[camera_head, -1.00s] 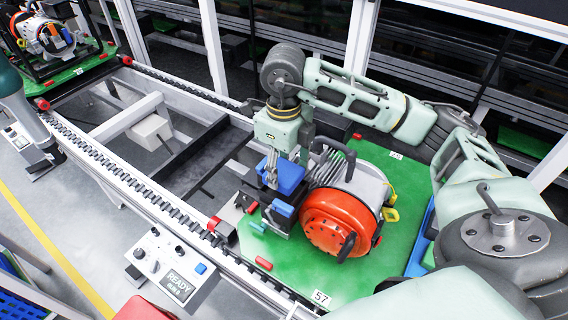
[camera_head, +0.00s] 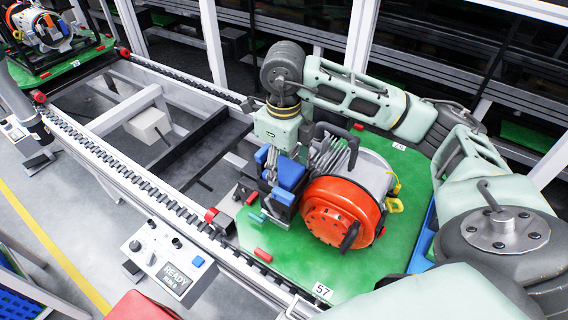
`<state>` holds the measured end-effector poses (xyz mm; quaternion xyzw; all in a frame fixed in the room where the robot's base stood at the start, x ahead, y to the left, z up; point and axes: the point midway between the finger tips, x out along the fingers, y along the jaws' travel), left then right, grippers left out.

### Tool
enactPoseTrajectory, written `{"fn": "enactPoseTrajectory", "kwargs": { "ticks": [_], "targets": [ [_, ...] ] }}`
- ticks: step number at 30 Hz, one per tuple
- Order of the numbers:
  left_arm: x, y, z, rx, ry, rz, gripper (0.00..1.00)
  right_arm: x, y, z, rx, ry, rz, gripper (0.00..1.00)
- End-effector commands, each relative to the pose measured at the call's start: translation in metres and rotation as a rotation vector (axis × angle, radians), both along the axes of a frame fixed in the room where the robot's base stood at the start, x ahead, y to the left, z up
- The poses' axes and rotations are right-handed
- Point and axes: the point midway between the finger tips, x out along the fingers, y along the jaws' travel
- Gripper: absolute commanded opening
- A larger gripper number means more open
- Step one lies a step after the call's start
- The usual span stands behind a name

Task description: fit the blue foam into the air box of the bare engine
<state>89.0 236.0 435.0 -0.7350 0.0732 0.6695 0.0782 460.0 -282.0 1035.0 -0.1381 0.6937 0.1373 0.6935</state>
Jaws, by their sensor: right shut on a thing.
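The bare engine (camera_head: 333,212) has an orange round housing and a grey body, and sits on a green pallet (camera_head: 398,240). My right gripper (camera_head: 276,173) points down at the engine's left side, beside the black frame. It is shut on a blue block, which appears to be the blue foam (camera_head: 291,172), over the dark box-like part there. The fingers and block hide much of the air box, so I cannot tell whether the foam is inside. A smaller blue part (camera_head: 283,196) shows just below. My left gripper is not in view.
A roller conveyor (camera_head: 150,165) runs along the pallet, with a READY control panel (camera_head: 172,265) in front. Another engine (camera_head: 42,28) stands on a green pallet at the far left. Red stops (camera_head: 262,255) and a teal piece (camera_head: 256,217) lie near the pallet's left edge.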

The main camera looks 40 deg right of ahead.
Motion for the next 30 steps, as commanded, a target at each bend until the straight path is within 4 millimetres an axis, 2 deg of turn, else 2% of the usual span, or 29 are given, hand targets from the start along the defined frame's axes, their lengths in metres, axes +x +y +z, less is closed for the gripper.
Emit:
{"fn": "enactPoseTrajectory", "kwargs": {
  "ticks": [16, 17, 21, 24, 30],
  "targets": [
    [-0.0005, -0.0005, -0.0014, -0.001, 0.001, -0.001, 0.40, 0.0000, 0.0000, -0.0011, 0.000, 0.000, 0.000, 0.39],
    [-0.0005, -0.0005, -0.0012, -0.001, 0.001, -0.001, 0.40, 0.0000, 0.0000, -0.0008, 0.000, 0.000, 0.000, 0.59],
    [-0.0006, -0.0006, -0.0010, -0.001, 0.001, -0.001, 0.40, 0.0000, 0.0000, -0.0007, 0.000, 0.000, 0.000, 0.71],
    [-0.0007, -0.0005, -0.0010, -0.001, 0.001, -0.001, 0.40, 0.0000, 0.0000, -0.0006, 0.000, 0.000, 0.000, 0.79],
    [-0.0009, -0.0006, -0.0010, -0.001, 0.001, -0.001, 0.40, 0.0000, 0.0000, -0.0007, 0.000, 0.000, 0.000, 0.79]
  ]
}}
